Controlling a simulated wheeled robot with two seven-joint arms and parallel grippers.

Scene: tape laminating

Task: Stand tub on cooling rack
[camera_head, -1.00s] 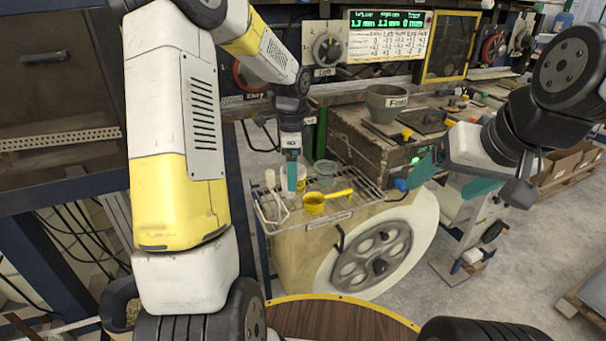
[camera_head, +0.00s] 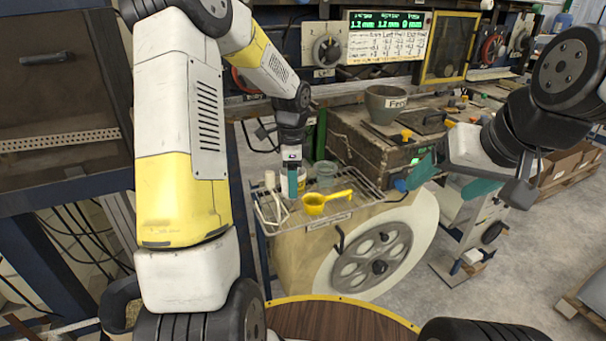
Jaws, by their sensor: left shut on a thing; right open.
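A white tub with a yellow mark (camera_head: 301,183) shows behind the teal fingers of my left gripper (camera_head: 292,184). The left gripper points down and is shut on the tub at the back left of the wire cooling rack (camera_head: 352,210). The fingers hide part of the tub, and I cannot tell whether its base touches the rack. My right gripper (camera_head: 450,181) is open and empty, to the right of the rack.
A yellow scoop (camera_head: 314,205) lies on the rack in front of the tub. A grey-green cup (camera_head: 326,171) stands just right of the tub. A white-handled tool (camera_head: 271,193) is at the rack's left.

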